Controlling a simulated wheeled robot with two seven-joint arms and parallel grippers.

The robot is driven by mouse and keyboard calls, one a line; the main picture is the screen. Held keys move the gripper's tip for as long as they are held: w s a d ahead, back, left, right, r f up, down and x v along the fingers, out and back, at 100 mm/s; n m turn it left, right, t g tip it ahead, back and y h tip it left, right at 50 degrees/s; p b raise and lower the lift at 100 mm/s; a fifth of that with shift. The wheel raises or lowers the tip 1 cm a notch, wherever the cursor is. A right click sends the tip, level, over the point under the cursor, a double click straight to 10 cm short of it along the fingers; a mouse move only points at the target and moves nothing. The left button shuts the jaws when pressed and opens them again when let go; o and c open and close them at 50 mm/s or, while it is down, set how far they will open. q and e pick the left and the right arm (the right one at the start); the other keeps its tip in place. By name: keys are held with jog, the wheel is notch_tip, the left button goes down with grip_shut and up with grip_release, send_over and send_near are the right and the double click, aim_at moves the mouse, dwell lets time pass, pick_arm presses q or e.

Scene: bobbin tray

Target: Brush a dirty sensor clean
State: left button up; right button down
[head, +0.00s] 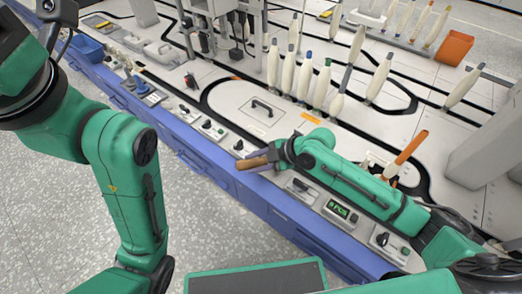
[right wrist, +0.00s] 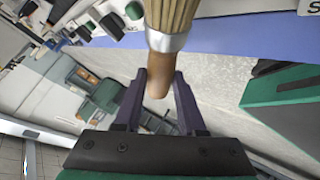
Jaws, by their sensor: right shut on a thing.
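My right gripper (head: 277,156) is shut on a brush (head: 252,162), above the blue front edge of the machine. In the right wrist view, the brush's brown wooden handle (right wrist: 158,83) sits between the dark fingers of the gripper (right wrist: 160,90). A silver ferrule and tan bristles (right wrist: 172,12) extend away past the fingertips. Small grey modules with black knobs or sensor heads (head: 242,148) line the machine's front ledge; one lies just behind the brush. I cannot tell which is the dirty sensor, and no dirt is discernible. My left arm shows at left, but its gripper cannot be made out.
A module with a green display (head: 339,209) stands on the ledge under my right forearm. White bobbins (head: 303,75) stand in rows behind. An orange bin (head: 454,47) is at the upper right and a blue bin (head: 88,48) at the upper left. Open floor lies in front.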

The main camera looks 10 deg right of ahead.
jog(key=shift+s+a, duration=0.1)
jog(key=shift+s, duration=0.05)
jog(key=shift+s+a+r+p, duration=0.15)
jog(key=shift+s+a+p, duration=0.2)
jog(key=shift+p, duration=0.1)
jog(key=shift+s+a+p, duration=0.4)
jog(key=shift+p, duration=0.05)
jog(key=shift+s+a, duration=0.25)
jog(key=shift+a+f, duration=0.1)
jog(key=shift+f, duration=0.1)
